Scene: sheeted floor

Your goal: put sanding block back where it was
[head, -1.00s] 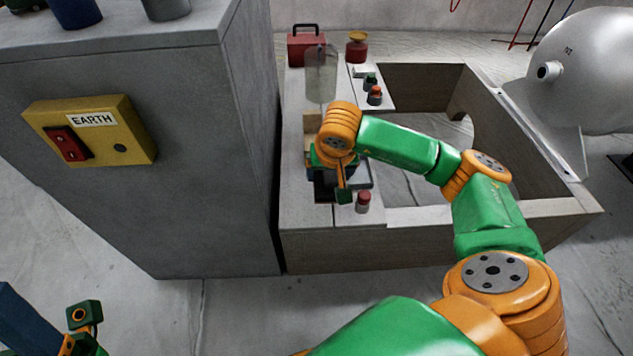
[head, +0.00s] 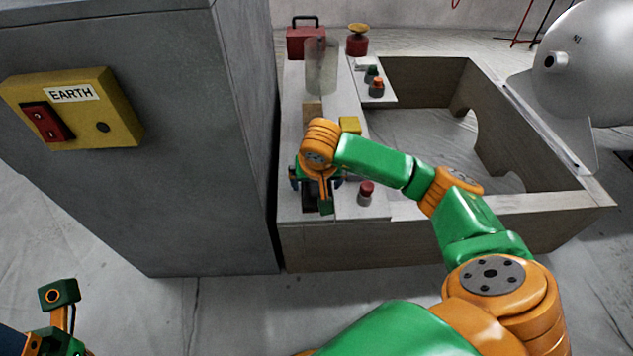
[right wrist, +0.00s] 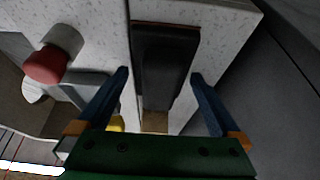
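A black block with a thin reddish edge (right wrist: 165,65) lies on the speckled light top, between the fingers of my right gripper (right wrist: 160,76) in the right wrist view. It looks like the sanding block, though I cannot be sure. The blue fingers stand apart with gaps on both sides of it. In the head view my right gripper (head: 315,182) points down over the narrow left strip of the bench, and the dark block (head: 310,198) is partly hidden under it. My left gripper (head: 60,295) is at the lower left, its fingers not clearly shown.
A red-topped knob (head: 366,190) stands right of the gripper. A yellow block (head: 349,125) and a tan block (head: 312,112) lie behind it. A clear cylinder (head: 321,66), red box (head: 305,40) and small knobs (head: 376,86) are farther back. A grey cabinet (head: 190,150) rises close on the left.

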